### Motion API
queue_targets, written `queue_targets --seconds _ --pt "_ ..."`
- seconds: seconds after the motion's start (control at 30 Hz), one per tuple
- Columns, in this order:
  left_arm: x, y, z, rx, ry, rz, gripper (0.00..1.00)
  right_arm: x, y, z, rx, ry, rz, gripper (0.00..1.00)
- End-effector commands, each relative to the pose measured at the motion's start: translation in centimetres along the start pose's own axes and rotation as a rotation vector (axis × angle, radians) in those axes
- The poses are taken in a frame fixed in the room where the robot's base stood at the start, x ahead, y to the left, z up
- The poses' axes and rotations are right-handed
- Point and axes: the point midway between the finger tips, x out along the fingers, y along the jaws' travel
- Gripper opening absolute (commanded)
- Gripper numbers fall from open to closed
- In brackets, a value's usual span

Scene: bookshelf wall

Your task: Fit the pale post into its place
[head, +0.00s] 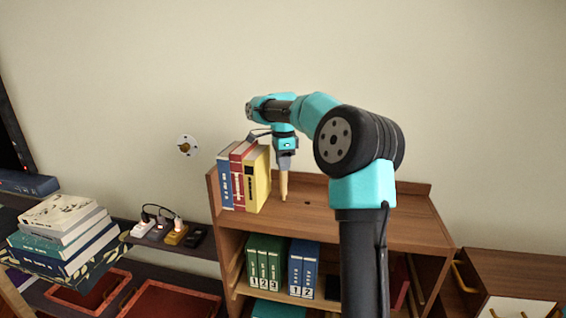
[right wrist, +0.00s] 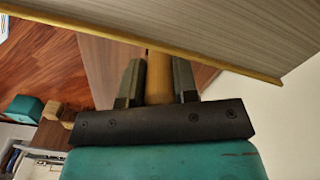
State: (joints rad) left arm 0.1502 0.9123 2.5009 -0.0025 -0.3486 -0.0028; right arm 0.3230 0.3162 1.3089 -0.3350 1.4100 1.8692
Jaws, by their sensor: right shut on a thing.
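The pale post (head: 284,186) is a light wooden peg that narrows at its lower end. My right gripper (head: 284,165) is shut on its upper part and holds it upright above the top board of the wooden bookcase (head: 350,220). The post's tip is at or just above the board; I cannot tell whether it touches. A small dark spot, like a hole (head: 307,203), shows in the board just right of the tip. In the right wrist view the post (right wrist: 158,80) sits between the two dark fingers, its far part hidden. My left gripper is not in view.
Blue, red and yellow books stand left of the post; the yellow book (head: 257,180) is closest. A yellow-edged, book-like slab (right wrist: 200,45) crosses the right wrist view close to the fingers. The board to the right looks clear behind my arm. Stacked books (head: 65,235) lie left.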

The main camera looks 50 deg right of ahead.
Motion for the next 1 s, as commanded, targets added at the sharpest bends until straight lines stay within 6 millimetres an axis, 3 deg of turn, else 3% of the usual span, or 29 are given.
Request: queue_targets --seconds 1.0 --pt "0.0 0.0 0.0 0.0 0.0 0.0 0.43 0.57 0.0 -0.01 0.0 0.0 0.0 0.04"
